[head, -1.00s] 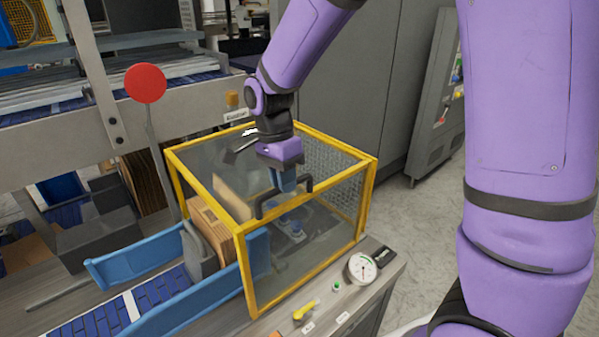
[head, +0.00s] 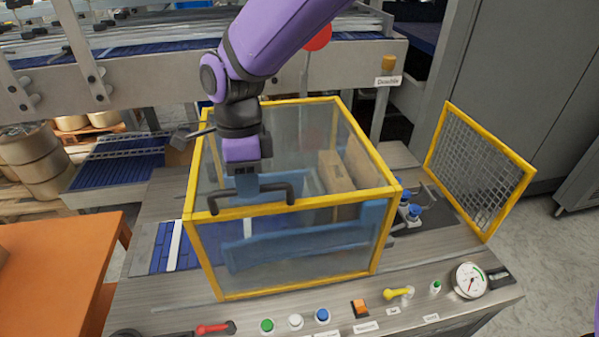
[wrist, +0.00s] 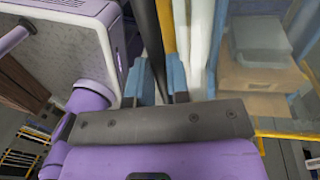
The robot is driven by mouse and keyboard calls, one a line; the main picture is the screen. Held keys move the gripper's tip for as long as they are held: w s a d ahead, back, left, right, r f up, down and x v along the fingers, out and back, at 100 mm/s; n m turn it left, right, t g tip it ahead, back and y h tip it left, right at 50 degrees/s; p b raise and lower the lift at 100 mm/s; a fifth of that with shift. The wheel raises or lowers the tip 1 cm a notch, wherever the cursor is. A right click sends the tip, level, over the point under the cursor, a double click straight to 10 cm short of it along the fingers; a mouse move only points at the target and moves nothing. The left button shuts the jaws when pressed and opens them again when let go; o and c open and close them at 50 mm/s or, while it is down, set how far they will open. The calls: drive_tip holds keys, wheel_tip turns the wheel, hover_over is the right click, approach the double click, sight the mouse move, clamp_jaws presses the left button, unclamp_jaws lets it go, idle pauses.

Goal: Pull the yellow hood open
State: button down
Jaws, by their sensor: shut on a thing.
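The yellow hood (head: 345,197) is a clear-panelled box with a yellow frame, standing on the machine bench. It covers a blue chute and brown cartons, seen through its panels. Its black handle (head: 288,190) is on the top front edge. My gripper (head: 250,193) reaches down from above and is shut on this handle. In the wrist view, the blue fingers (wrist: 160,85) close around the dark handle bar (wrist: 147,35). The exact finger contact is partly hidden. To the right of the hood, blue-topped parts (head: 411,211) stand uncovered.
A yellow-framed mesh panel (head: 480,170) stands to the right, apart from the hood. Buttons, a yellow lever (head: 397,292) and a gauge (head: 469,281) line the bench front. An orange table (head: 60,265) is at the left. A conveyor frame (head: 150,70) runs behind.

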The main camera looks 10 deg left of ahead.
drive_tip(key=a, duration=0.2)
drive_tip(key=s+a, duration=0.1)
drive_tip(key=a, duration=0.1)
drive_tip(key=s+a, duration=0.1)
drive_tip(key=a, duration=0.1)
drive_tip(key=shift+a, duration=0.15)
drive_tip(key=shift+r, duration=0.1)
drive_tip(key=c, duration=1.1)
unclamp_jaws()
wheel_tip(320, 180, up, 10)
drive_tip(key=w, duration=0.2)
drive_tip(key=shift+a+r, duration=0.25)
drive_tip(key=shift+a, duration=0.05)
